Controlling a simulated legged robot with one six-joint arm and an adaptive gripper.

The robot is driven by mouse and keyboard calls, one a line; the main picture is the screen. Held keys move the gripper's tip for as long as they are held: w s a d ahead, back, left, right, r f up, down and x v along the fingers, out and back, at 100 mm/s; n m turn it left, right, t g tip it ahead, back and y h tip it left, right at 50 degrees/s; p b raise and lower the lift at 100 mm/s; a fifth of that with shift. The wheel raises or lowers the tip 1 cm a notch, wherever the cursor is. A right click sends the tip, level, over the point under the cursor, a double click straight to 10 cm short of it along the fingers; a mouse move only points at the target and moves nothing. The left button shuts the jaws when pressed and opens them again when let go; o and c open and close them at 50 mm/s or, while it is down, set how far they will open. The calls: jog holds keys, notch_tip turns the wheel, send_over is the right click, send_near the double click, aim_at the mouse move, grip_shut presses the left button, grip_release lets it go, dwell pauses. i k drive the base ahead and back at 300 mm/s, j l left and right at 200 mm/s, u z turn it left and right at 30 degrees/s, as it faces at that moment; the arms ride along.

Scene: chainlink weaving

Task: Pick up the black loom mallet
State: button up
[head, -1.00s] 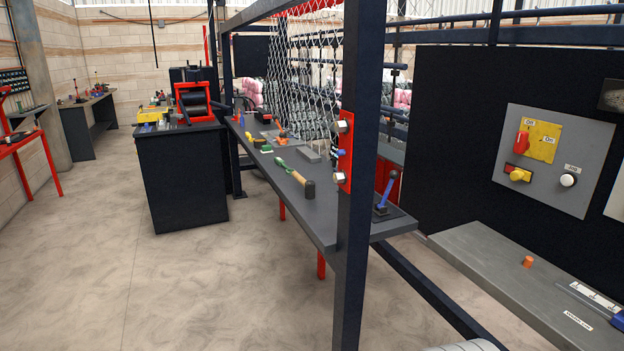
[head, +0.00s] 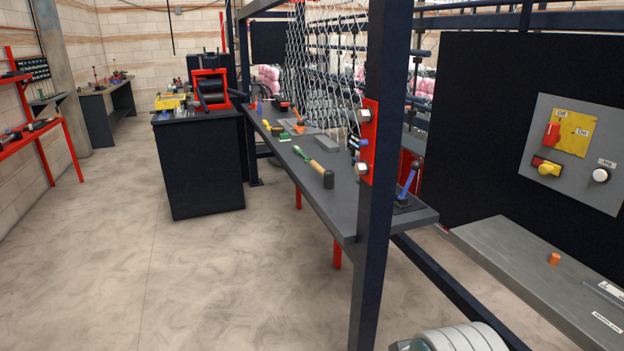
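A light grey rounded part of my arm shows at the bottom edge of the head view. My gripper is not in view, so its opening is hidden. Nothing covers the mallet.
A dark upright post (head: 373,180) stands at the bench's right side, with hanging chainlink mesh (head: 325,50) behind. A blue-handled lever (head: 407,182) sits on the bench's near end. A control panel (head: 575,150) is at right. The floor (head: 220,270) left of the bench is clear.

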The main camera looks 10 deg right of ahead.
aim_at(329, 176)
jog(key=i+j+u, duration=0.5)
jog(key=u, duration=0.25)
jog(key=i+u, duration=0.4)
jog(key=i+j, duration=0.1)
jog(key=i, duration=0.35)
jog(key=i+j+z, duration=0.1)
jog(key=i, duration=0.35)
jog(key=i+l+z, duration=0.1)
jog(key=i+z, duration=0.15)
jog(key=z, duration=0.2)
jog(key=i+z, duration=0.3)
jog(key=z, duration=0.2)
jog(key=i+j+z, duration=0.1)
jog(key=i+z, duration=0.2)
jog(key=z, duration=0.15)
jog(key=i+l+z, duration=0.75)
jog(key=i+l, duration=0.05)
jog(key=l, duration=0.05)
